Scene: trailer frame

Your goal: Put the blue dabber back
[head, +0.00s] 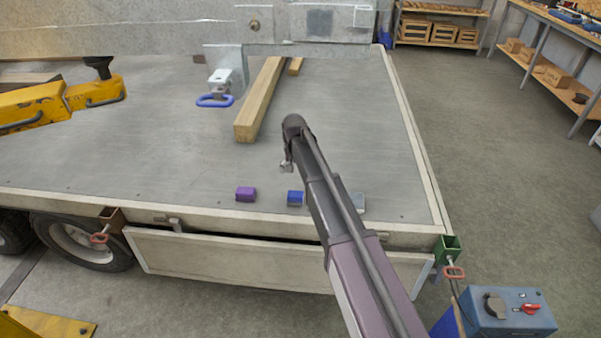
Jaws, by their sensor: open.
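A small blue block (295,198), which looks like the blue dabber, sits on the trailer deck (160,150) close to its front edge. A purple block (245,194) of similar size lies to its left. A grey block (357,201) shows to its right, partly hidden behind my arm. My gripper (287,167) is small in the head view, above the deck and just above the blue block in the picture. It is open and I see nothing held in it. Its height over the deck is hard to judge.
A grey metal beam (160,38) spans the back, with a blue-handled fitting (215,99) below it. Wooden beams (260,100) lie beneath. Yellow machinery (60,102) stands at left. A blue box (507,312) is at lower right. The deck's middle is clear.

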